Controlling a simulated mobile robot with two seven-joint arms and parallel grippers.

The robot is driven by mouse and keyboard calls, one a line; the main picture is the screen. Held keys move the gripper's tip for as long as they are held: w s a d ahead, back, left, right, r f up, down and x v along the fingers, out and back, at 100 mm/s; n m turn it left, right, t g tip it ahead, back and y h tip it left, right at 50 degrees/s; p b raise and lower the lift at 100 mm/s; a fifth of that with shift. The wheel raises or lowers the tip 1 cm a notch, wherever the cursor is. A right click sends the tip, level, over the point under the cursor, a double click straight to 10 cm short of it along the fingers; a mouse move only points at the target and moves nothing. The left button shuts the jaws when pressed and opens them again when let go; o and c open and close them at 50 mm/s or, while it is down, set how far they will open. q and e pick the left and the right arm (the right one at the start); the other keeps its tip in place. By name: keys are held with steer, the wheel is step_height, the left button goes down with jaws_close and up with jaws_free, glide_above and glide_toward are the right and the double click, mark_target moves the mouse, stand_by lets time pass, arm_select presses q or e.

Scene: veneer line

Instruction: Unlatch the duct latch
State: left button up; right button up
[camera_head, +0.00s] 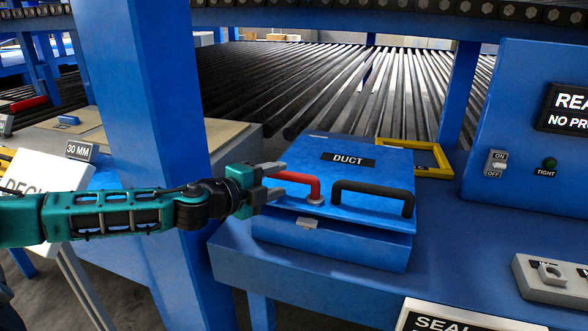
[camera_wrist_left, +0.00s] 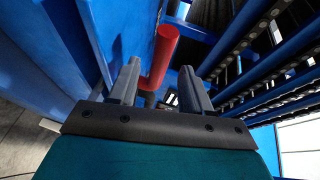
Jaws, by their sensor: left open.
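The duct box (camera_head: 340,222) is blue with a lid labelled DUCT, and its lid looks slightly raised at the front. A red latch lever (camera_head: 301,179) lies on the lid at the left, its right end bent down to a round grey pivot. In the left wrist view the red lever (camera_wrist_left: 160,58) shows between and beyond the fingers. My left gripper (camera_head: 280,182) is open at the lever's free left end; it also shows in the wrist view (camera_wrist_left: 160,80). I cannot tell whether a finger touches the lever. My right gripper is not in view.
A black handle (camera_head: 373,188) stands on the lid right of the lever. A small grey tab (camera_head: 308,222) is on the box front. A yellow frame (camera_head: 432,158) lies behind at right. A blue post (camera_head: 145,100) stands close behind my left arm. A switch panel (camera_head: 525,130) is at right.

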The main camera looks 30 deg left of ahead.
mark_target(285, 177)
arm_select(q)
steer(key=p+x, duration=0.1)
steer(key=x, duration=0.3)
steer(key=shift+w+d+r, duration=0.1)
steer(key=shift+w+d, duration=0.05)
steer(key=shift+p+x, duration=0.35)
steer(key=shift+x, duration=0.6)
jaws_close()
